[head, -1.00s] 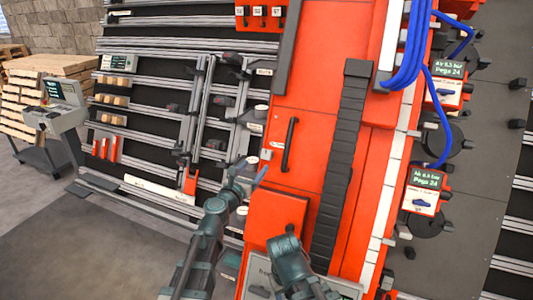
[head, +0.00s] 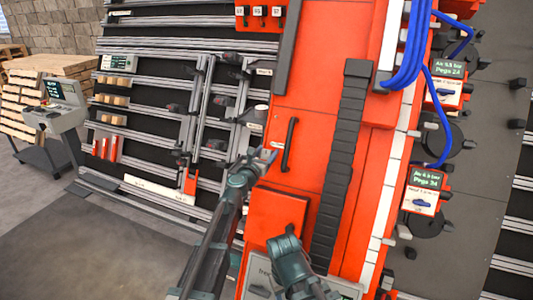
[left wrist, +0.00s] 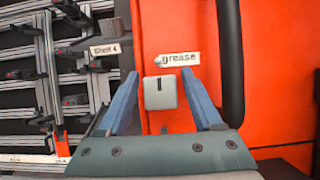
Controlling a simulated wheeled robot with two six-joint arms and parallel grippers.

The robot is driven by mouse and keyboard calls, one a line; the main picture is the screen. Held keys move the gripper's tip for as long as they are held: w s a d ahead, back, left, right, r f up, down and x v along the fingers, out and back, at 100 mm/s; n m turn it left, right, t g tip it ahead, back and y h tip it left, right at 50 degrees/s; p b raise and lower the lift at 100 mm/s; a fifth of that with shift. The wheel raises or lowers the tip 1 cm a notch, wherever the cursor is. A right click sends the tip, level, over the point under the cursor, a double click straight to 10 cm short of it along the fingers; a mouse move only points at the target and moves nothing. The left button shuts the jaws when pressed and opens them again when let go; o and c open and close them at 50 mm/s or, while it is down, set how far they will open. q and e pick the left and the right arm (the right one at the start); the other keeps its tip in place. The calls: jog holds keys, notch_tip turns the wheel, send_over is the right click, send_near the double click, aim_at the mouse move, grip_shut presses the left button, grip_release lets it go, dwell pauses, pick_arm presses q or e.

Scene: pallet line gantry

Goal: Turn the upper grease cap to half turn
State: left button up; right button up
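The grease cap (left wrist: 160,98) is a light grey, square-looking knob on the red panel in the left wrist view. A short dark mark runs upright in its upper half. A white tag reading "grease" (left wrist: 179,60) is just above it. My left gripper (left wrist: 159,80) is open, with one blue finger on each side of the cap and a gap on both sides. In the head view, my left gripper (head: 266,156) is at the red panel's left edge and hides the cap. My right arm shows low in the head view, but its fingers cannot be made out.
A black vertical handle (head: 289,145) is close to the right of my left gripper, and shows in the left wrist view (left wrist: 230,60). Grey rails with dark clamps are to the left. A red box (head: 276,218) is below. Blue hoses (head: 407,55) hang farther right.

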pick_arm(q)
grip_shut()
